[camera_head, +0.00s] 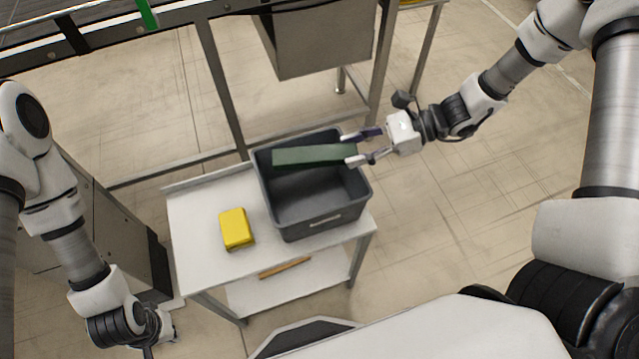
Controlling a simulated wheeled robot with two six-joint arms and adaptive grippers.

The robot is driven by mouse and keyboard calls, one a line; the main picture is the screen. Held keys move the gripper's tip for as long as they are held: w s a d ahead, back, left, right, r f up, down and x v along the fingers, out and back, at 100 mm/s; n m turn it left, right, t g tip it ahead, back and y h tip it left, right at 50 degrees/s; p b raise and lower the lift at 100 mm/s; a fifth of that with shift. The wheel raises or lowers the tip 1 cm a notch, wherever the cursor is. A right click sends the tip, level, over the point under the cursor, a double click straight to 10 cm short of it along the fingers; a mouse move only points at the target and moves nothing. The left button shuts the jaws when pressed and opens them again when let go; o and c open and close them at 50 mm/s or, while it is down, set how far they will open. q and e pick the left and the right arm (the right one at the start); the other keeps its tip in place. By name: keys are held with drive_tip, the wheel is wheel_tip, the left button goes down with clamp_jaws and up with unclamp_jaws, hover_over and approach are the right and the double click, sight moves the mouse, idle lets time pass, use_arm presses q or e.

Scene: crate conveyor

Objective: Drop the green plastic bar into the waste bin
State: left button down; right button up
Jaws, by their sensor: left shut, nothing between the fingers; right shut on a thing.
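The green plastic bar (305,156) is a long dark green block, held level at the upper part of the grey waste bin (318,222). My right gripper (357,148) is shut on the right end of the bar. The bar overlaps the bin's opening in this view; its exact height above the rim is hard to judge. The bin stands on a white table (190,213) and its visible floor is bare. My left gripper (165,330) is shut and empty at the lower left, apart from the table.
A yellow block (236,228) lies on the table left of the bin. A brown strip (285,268) lies on the lower shelf. The metal conveyor frame (222,85) with a grey box (318,40) runs behind. Open floor lies to the right.

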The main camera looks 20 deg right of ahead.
drive_tip(key=shift+d+f, duration=0.1)
drive_tip(key=shift+f, duration=0.35)
drive_tip(key=f+b, duration=0.4)
drive_tip(key=shift+a+f, duration=0.2)
drive_tip(key=shift+f, duration=0.1)
drive_tip(key=o, duration=1.2)
